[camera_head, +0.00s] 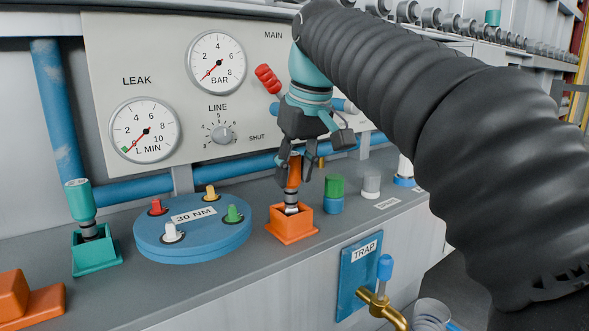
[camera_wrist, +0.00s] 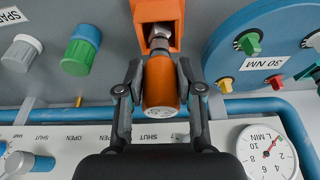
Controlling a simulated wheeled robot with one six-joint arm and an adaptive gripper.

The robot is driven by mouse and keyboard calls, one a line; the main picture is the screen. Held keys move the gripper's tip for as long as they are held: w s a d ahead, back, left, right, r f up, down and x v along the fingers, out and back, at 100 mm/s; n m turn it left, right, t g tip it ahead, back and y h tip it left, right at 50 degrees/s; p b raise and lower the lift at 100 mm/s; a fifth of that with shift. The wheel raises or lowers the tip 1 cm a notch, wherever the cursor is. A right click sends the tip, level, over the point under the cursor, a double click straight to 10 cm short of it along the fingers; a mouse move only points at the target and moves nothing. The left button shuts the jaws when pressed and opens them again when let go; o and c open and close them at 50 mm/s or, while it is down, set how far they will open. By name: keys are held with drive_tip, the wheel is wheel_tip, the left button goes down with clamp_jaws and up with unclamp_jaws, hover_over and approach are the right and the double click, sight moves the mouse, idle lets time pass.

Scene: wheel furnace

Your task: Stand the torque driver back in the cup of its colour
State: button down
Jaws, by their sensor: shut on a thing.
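The orange torque driver (camera_head: 294,171) is upright, with its grey metal shaft down at the mouth of the orange cup (camera_head: 292,229). How deep the tip sits is hidden by the cup wall. My gripper (camera_head: 293,178) is shut on the orange handle from above. In the wrist view the driver handle (camera_wrist: 160,84) is between my two fingers (camera_wrist: 160,92), and its shaft meets the opening of the orange cup (camera_wrist: 152,10). A teal driver (camera_head: 80,201) stands in a teal cup (camera_head: 97,254) at the left.
A blue round plate (camera_head: 190,248) marked 30 NM, with several coloured knobs, lies left of the orange cup. A green-and-blue knob (camera_head: 334,192) and a white knob (camera_head: 371,184) stand to the right. A gauge panel (camera_head: 180,80) and a blue pipe (camera_head: 140,190) run behind.

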drive_tip(key=shift+f+b, duration=0.3)
drive_tip(key=shift+f, duration=0.3)
idle(0.4)
drive_tip(key=shift+c, duration=0.5)
unclamp_jaws()
